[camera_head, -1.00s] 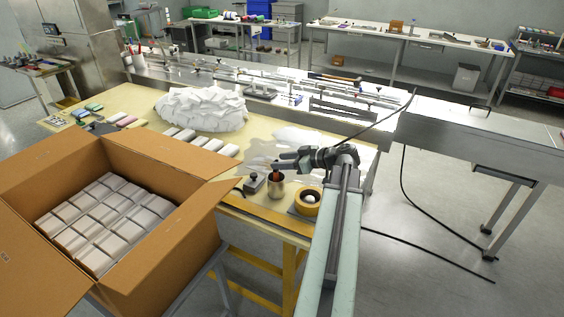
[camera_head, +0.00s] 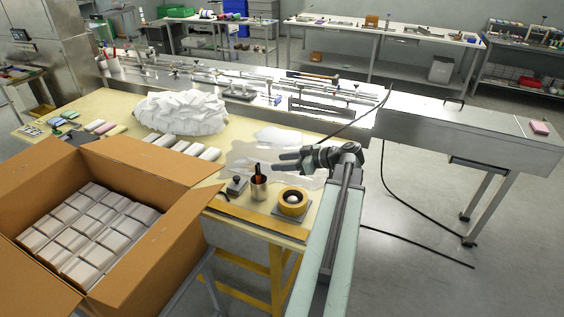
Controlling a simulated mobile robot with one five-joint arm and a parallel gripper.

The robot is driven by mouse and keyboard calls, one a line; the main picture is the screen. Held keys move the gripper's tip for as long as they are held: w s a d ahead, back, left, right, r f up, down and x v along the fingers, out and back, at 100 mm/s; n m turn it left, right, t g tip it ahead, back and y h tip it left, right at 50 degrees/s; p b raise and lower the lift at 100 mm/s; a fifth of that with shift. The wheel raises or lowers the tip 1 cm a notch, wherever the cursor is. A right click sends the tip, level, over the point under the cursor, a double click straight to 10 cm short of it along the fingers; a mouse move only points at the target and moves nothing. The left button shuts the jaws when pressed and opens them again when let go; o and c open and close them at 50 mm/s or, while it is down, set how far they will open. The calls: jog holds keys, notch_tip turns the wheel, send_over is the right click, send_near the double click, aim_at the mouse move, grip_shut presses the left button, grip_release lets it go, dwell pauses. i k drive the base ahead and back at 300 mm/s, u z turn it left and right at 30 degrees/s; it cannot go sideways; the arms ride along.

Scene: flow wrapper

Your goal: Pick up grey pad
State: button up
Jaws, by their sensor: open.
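My gripper (camera_head: 279,161) is open and empty, reaching left over the front right part of the yellow table (camera_head: 118,105). A dark grey flat piece (camera_head: 77,138) lies on the table's left part, partly hidden by the carton flap; I cannot tell if it is the grey pad. It is far to the left of my gripper. Green pads (camera_head: 69,115) and pink pads (camera_head: 104,128) lie near it. A small grey block with a knob (camera_head: 237,186) stands near the front edge, left of and nearer than my gripper.
A metal cup (camera_head: 259,188) and a tape roll (camera_head: 292,202) stand at the front edge. An open carton (camera_head: 165,225) full of white packs blocks the front left. A white heap (camera_head: 181,112) and a row of white packs lie mid-table. The steel line (camera_head: 450,120) runs behind.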

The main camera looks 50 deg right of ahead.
aim_at(239, 184)
jog(key=k, duration=1)
